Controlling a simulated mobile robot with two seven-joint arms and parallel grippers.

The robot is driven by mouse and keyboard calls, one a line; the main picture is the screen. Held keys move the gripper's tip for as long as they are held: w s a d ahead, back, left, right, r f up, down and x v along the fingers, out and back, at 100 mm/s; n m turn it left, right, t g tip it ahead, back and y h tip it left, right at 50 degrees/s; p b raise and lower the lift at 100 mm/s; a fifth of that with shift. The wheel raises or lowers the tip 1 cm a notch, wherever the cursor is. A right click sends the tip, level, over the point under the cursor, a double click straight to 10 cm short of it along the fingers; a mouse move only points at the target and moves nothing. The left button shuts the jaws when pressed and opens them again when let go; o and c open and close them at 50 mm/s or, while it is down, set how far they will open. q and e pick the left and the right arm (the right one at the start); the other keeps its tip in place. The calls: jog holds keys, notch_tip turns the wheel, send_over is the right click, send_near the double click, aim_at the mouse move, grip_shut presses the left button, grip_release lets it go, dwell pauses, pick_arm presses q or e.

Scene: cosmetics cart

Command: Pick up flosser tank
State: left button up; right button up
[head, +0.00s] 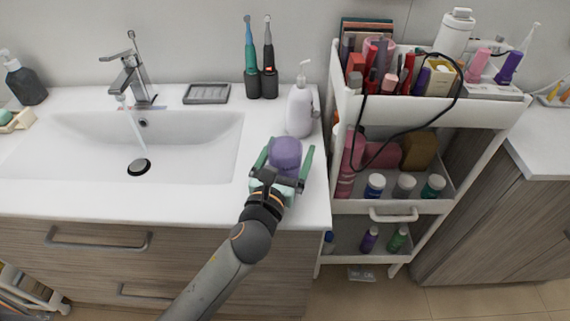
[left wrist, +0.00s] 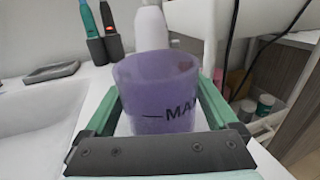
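The flosser tank (head: 286,153) is a purple, see-through cup near the right front of the white sink counter. In the left wrist view the tank (left wrist: 155,90) looks upright, with an open top and a dark "MAX" mark. My left gripper (head: 284,162) has its green fingers spread wide, one on each side of the tank. In the left wrist view there is a gap between the tank and the left finger; contact on the right is unclear. A pale mint part shows below the tank, partly hidden by my gripper. My right gripper is not in view.
A white pump bottle (head: 300,108) stands just behind the tank. Two electric toothbrushes (head: 260,70) and a grey soap dish (head: 206,93) are farther back. The sink (head: 200,135) is at left. A loaded white cart (head: 420,207) stands right, with a black cable (head: 400,138) hanging down.

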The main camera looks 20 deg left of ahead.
pick_arm(q)
jog(key=c, duration=1.1)
jog(key=shift+o, duration=0.2)
jog(key=shift+r, duration=0.1)
